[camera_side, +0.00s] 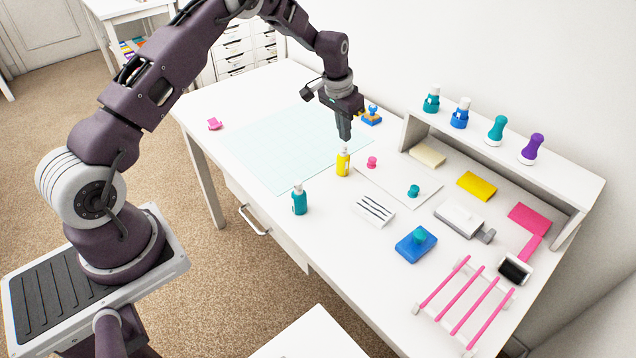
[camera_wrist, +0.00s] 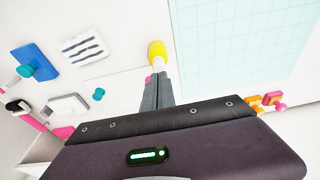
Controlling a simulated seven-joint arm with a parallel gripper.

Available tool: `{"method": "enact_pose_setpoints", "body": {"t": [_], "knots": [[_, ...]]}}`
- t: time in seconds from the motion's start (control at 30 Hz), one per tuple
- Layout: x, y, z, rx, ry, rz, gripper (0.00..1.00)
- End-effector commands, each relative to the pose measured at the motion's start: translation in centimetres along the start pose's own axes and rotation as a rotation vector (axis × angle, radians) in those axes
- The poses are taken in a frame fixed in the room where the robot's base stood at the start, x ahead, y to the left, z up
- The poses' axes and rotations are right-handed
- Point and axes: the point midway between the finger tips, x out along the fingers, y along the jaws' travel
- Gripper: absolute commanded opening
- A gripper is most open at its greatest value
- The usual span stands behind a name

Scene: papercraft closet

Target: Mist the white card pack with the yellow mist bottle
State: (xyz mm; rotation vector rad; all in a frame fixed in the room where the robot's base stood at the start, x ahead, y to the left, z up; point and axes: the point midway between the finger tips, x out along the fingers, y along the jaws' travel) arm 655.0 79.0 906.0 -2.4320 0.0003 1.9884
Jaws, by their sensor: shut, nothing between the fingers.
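The yellow mist bottle (camera_side: 343,163) stands upright on the white table, at the near right corner of the pale grid mat. It also shows in the wrist view (camera_wrist: 157,50), just beyond my fingertips. My gripper (camera_side: 345,138) points down just above the bottle. Its fingers (camera_wrist: 157,80) are shut and empty. It looks close to the bottle's top; I cannot tell whether they touch.
A teal bottle (camera_side: 300,201) stands near the front edge. A thin white sheet (camera_side: 395,187) holds pink and teal knobs. A blue block (camera_side: 415,244), a pink-barred rack (camera_side: 462,300) and a shelf with bottles (camera_side: 510,145) are to the right. The grid mat (camera_side: 275,145) is clear.

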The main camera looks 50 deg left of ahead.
Motion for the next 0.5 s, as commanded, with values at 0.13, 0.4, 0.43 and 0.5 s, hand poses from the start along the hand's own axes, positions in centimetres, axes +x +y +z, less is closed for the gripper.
{"method": "enact_pose_setpoints", "body": {"t": [0.13, 0.4, 0.43, 0.5], "knots": [[0.00, 0.00, 0.00, 0.000, 0.000, 0.000, 0.00], [0.07, 0.00, 0.02, 0.000, 0.000, 0.000, 0.00], [0.13, 0.00, 0.03, 0.000, 0.000, 0.000, 0.00], [0.35, 0.00, 0.08, 0.000, -0.001, 0.000, 0.00]]}}
